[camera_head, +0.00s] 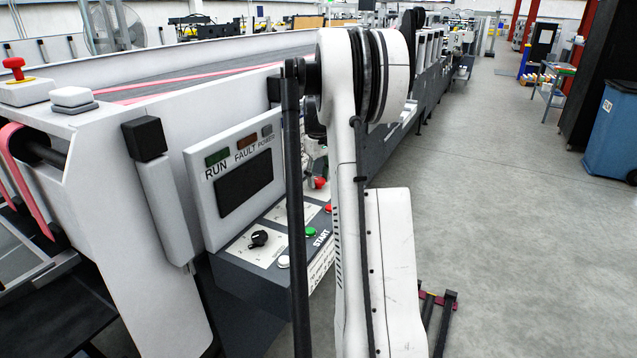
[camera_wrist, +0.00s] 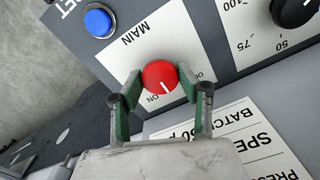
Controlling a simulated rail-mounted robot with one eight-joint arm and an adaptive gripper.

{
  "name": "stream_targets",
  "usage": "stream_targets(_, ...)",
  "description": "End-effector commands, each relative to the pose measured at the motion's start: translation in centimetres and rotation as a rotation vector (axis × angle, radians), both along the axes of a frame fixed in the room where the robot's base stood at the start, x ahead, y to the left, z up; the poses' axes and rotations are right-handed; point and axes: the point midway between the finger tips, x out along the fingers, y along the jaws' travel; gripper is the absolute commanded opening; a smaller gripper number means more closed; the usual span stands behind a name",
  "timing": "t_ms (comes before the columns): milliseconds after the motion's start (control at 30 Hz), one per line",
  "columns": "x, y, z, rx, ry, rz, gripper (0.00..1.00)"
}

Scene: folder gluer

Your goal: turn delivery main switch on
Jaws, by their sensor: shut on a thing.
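The delivery main switch is a round red knob (camera_wrist: 160,76) on a white plate marked MAIN (camera_wrist: 135,45), in the wrist view. A short white line on the knob points down and slightly right in the picture. Small position labels sit below and right of the knob, partly covered; one below reads ON. My gripper (camera_wrist: 160,74) has its green-padded fingers on the left and right sides of the knob, shut on it. In the head view my arm hides most of the area around the gripper.
A blue button (camera_wrist: 99,22) and a black dial (camera_wrist: 293,10) flank the switch. In the head view the panel carries a display (camera_head: 243,184), a black selector (camera_head: 258,239) and a green START button (camera_head: 310,231). Open floor (camera_head: 480,190) lies to the right.

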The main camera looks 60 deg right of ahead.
Motion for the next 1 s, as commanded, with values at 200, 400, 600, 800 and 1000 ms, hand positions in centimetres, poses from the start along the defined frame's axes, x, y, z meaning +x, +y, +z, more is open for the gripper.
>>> stream_targets(200, 0.01, 0.0, -0.11, 0.0, 0.0, -0.206, 0.09)
stream_targets(400, 0.02, -0.02, -0.08, 0.0, 0.0, -0.393, 0.09)
stream_targets(600, 0.02, -0.03, -0.04, 0.0, -0.001, -0.558, 0.09)
stream_targets(800, 0.03, -0.02, -0.02, 0.0, -0.001, -0.683, 0.09)
stream_targets(1000, 0.02, -0.03, 0.01, 0.0, -0.001, -0.761, 0.09)
